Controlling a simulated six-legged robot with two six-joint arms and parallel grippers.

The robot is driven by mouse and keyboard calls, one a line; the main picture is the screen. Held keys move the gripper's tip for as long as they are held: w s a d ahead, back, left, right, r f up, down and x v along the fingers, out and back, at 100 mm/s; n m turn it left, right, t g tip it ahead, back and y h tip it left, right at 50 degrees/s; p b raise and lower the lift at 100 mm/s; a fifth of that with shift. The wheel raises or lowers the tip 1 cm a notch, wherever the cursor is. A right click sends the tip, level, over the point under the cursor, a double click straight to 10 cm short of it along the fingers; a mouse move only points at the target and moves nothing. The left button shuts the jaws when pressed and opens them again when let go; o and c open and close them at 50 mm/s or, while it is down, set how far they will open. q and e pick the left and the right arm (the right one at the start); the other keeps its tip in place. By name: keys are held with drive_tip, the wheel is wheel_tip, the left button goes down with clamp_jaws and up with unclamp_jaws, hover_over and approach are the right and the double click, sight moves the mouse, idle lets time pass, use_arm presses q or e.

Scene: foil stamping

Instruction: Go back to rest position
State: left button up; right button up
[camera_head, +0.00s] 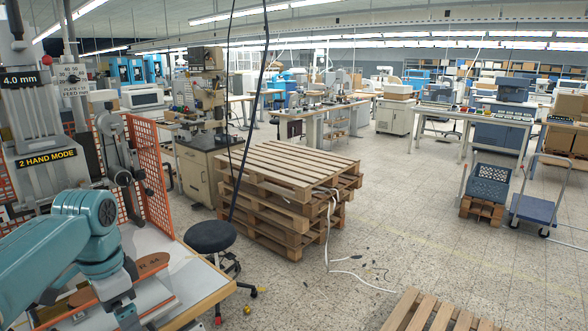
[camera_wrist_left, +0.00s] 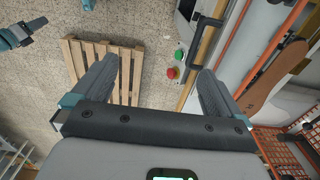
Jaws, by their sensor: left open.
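My left arm (camera_head: 60,250) is teal and reaches in from the left, over the white work table by the stamping machine. In the left wrist view my left gripper (camera_wrist_left: 158,70) has its two dark fingers wide apart, with nothing between them. In the head view its dark end is low at the left and partly cut off by the frame. A teal and dark part, which looks like my right gripper (camera_wrist_left: 30,25), shows at the upper left of the wrist view; its jaws are too small to judge.
The machine (camera_head: 45,130) with "2 HAND MODE" stands at the left beside an orange mesh guard (camera_head: 150,175). A brown sole-shaped piece (camera_head: 150,266) lies on the table (camera_head: 200,280). A black stool (camera_head: 210,237) and stacked pallets (camera_head: 290,170) stand beyond. Open floor lies at the right.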

use_arm(q)
drive_tip(key=d+f+n+h, duration=0.1)
drive_tip(key=d+f, duration=0.4)
drive_tip(key=f, duration=0.8)
drive_tip(key=d+f+n+h, duration=0.15)
drive_tip(key=d+f, duration=0.35)
drive_tip(key=f, duration=0.9)
drive_tip(key=s+d+f+n+b, duration=0.1)
drive_tip(key=s+d+f+n, duration=0.2)
drive_tip(key=s+f, duration=0.5)
drive_tip(key=s+d+f+n+h, duration=0.1)
drive_tip(key=s+d+f+n, duration=0.3)
drive_tip(key=s+f, duration=0.4)
drive_tip(key=s+d, duration=0.1)
drive_tip(key=s, duration=0.4)
drive_tip(key=shift+f+b, duration=0.2)
drive_tip(key=shift+b, duration=0.2)
drive_tip(key=shift+d+n+h, duration=0.1)
drive_tip(key=shift+n+h, duration=0.15)
drive_tip(key=shift+c, duration=0.3)
